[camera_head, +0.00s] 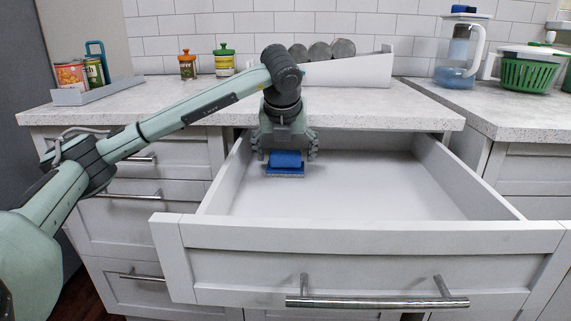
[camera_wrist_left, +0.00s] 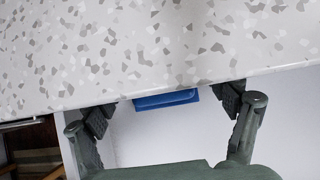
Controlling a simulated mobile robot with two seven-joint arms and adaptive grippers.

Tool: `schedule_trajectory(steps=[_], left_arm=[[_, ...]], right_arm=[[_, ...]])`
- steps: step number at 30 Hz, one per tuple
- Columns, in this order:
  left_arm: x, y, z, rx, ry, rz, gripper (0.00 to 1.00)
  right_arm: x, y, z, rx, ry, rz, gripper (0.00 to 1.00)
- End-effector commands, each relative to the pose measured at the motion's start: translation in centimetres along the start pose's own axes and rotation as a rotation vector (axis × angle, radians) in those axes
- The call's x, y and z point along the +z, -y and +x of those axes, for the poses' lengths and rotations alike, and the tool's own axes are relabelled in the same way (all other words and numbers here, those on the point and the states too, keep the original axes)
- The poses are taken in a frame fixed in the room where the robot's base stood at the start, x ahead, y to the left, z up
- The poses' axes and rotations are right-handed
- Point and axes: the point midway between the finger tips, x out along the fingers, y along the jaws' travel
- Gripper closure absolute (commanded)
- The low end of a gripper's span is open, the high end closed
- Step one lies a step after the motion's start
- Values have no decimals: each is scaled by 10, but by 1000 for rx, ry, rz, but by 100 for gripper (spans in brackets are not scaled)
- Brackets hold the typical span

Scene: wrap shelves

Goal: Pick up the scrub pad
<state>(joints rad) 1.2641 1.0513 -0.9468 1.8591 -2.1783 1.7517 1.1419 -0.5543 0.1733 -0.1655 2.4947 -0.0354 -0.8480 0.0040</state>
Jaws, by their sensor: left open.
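The scrub pad (camera_head: 285,162) is a small blue block with a grey underside, lying in the back left of the open drawer (camera_head: 350,195). My left gripper (camera_head: 286,153) points down into the drawer, with its open fingers on either side of the pad. In the left wrist view, the pad (camera_wrist_left: 166,99) shows as a blue strip between the fingertips of my left gripper (camera_wrist_left: 168,105). The countertop edge hides part of it there. I cannot tell whether the fingers touch the pad. My right gripper is not in view.
The speckled countertop (camera_head: 375,108) overhangs the back of the drawer, close to my left gripper. The rest of the drawer is empty. On the counter stand a tray with cans (camera_head: 100,90), two jars, a white slanted holder (camera_head: 345,74), a pitcher (camera_head: 455,55) and a green basket (camera_head: 527,75).

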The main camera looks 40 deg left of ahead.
Motion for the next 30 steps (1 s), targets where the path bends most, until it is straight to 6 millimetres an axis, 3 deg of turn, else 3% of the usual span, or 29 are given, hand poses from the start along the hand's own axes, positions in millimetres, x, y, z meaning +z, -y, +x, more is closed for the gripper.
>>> schedule_trajectory(steps=[2,13,27,30], left_arm=[[0,0,0,0,0,0,23],[0,0,0,0,0,1,69],[8,0,-12,-1,1,1,70],[-8,0,-19,-1,1,4,70]], right_arm=[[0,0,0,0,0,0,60],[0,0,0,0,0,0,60],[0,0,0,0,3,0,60],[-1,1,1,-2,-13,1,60]])
